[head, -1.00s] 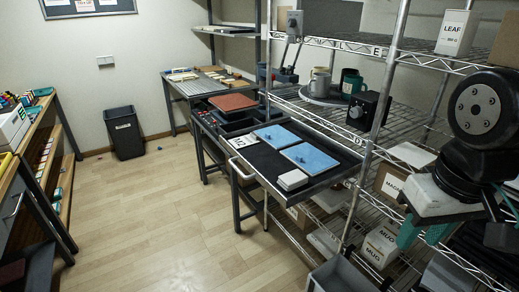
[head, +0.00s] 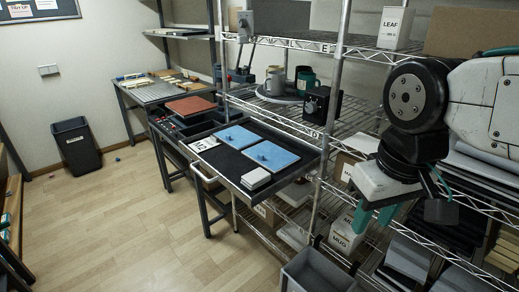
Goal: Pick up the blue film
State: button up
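Two flat blue sheets lie on a dark pull-out tray (head: 226,160). The farther blue sheet (head: 236,137) and the nearer blue sheet (head: 271,155) each have a small raised knob or tab. I cannot tell from the picture which of them is the blue film. My gripper (head: 376,217), with teal fingers pointing down, is at the right, in front of the wire shelving and well apart from both sheets. Its fingers look spread with nothing between them.
A white block (head: 256,178) and a printed card (head: 204,144) lie on the tray. Wire shelving (head: 330,120) with mugs and boxes stands behind. A grey bin (head: 318,270) is below. Open floor (head: 120,220) lies to the left; a black waste bin (head: 76,146) stands by the wall.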

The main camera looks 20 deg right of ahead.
aim_at(271, 155)
jog(key=z, duration=0.05)
jog(key=k, duration=0.5)
jog(key=u, duration=0.5)
jog(key=i, duration=1.3)
jog(key=z, duration=0.7)
